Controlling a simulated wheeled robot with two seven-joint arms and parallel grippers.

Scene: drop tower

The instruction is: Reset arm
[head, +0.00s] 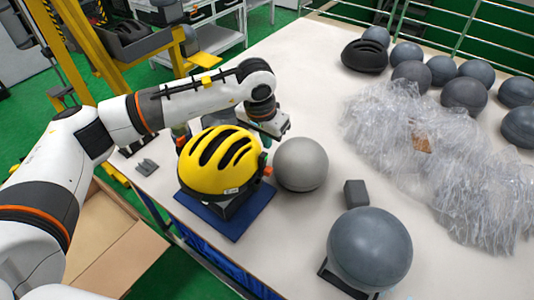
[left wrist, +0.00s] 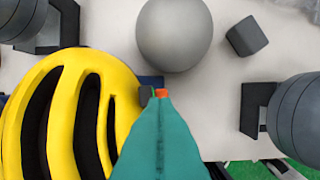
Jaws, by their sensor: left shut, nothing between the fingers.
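A yellow helmet (head: 220,160) with black vents sits on a dark stand over a blue base plate (head: 250,213) at the table's near left edge. The helmet fills the left of the left wrist view (left wrist: 62,120). My left gripper (head: 267,168) reaches down behind and right of the helmet, partly hidden by it. Its teal fingers with an orange tip are together and empty in the left wrist view (left wrist: 161,94). They are close to the helmet; I cannot tell whether they touch it. A grey ball (head: 300,164) lies just right of the gripper. My right gripper is not in view.
A dark grey block (head: 355,193) and a large grey ball (head: 369,248) on a black stand are to the right. Crumpled clear plastic (head: 440,160), a black helmet (head: 364,56) and several grey balls lie farther back. A yellow frame (head: 130,45) stands behind my left arm.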

